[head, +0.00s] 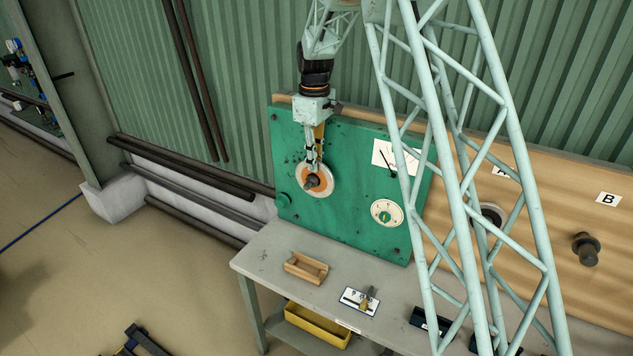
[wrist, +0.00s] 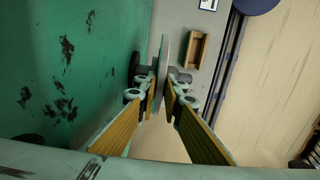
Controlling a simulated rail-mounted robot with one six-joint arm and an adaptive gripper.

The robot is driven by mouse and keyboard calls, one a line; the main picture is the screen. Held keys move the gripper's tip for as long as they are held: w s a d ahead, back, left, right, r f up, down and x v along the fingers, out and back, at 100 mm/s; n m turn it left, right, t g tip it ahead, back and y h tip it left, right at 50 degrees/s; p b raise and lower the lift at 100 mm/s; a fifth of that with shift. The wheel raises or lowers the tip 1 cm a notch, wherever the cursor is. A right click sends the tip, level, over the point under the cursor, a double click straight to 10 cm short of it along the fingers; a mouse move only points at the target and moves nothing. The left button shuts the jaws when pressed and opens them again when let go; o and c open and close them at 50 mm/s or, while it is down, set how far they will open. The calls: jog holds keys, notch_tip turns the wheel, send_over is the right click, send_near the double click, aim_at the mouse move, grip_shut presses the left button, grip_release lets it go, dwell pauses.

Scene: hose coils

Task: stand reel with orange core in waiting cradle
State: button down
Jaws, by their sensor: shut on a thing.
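The reel with the orange core (head: 322,173) has a pale rim and a dark hub, and it stands upright in front of the green panel. My gripper (head: 312,161) comes down from above and is shut on the reel's upper part. In the wrist view the reel (wrist: 164,50) shows edge-on between the fingers of my gripper (wrist: 160,84). I cannot tell whether the hub is still on a peg of the panel. The wooden cradle (head: 306,267) is empty on the grey bench, below the reel. It also shows in the wrist view (wrist: 204,50).
The green panel (head: 350,228) with a dial (head: 386,213) stands right behind the reel. A small labelled stand (head: 361,300) is on the bench (head: 270,246) right of the cradle. A yellow bin (head: 318,325) is below. A peg (head: 586,248) sticks out under sign B.

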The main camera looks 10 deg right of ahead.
jog(key=shift+w+r, duration=0.15)
jog(key=shift+r, duration=0.2)
dwell(0.4)
jog(key=shift+s+a, duration=0.1)
jog(key=shift+s, duration=0.1)
jog(key=shift+s+a+f, duration=0.1)
jog(key=shift+s+a, duration=0.3)
jog(key=shift+s+a+b, duration=0.2)
jog(key=shift+s+b, duration=0.1)
jog(key=s+a+b, duration=0.3)
jog(key=s+a, duration=0.5)
jog(key=shift+s, duration=0.3)
dwell(5.2)
